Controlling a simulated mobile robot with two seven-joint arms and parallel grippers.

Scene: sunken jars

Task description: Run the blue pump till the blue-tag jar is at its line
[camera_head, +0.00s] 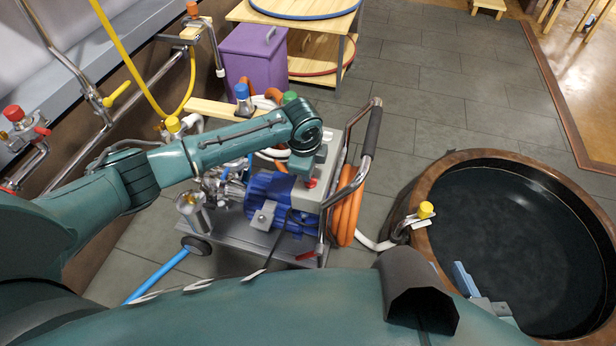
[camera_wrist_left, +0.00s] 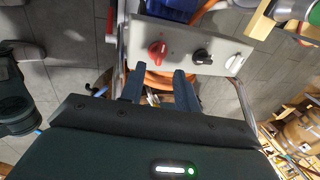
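The blue pump (camera_head: 275,203) sits on a wheeled cart in the middle of the head view. In the head view my left wrist hides part of the box. A sunken jar (camera_head: 428,215) with dark contents is at the right; I see no blue tag or line on it. My right gripper (camera_head: 478,290) is over its near edge, partly hidden by my arm.
An orange hose (camera_head: 345,215) hangs on the cart beside its handle (camera_head: 371,130). Pipes with coloured caps run along the left wall. A purple box (camera_head: 253,55) stands behind. Tiled floor is free at the back right.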

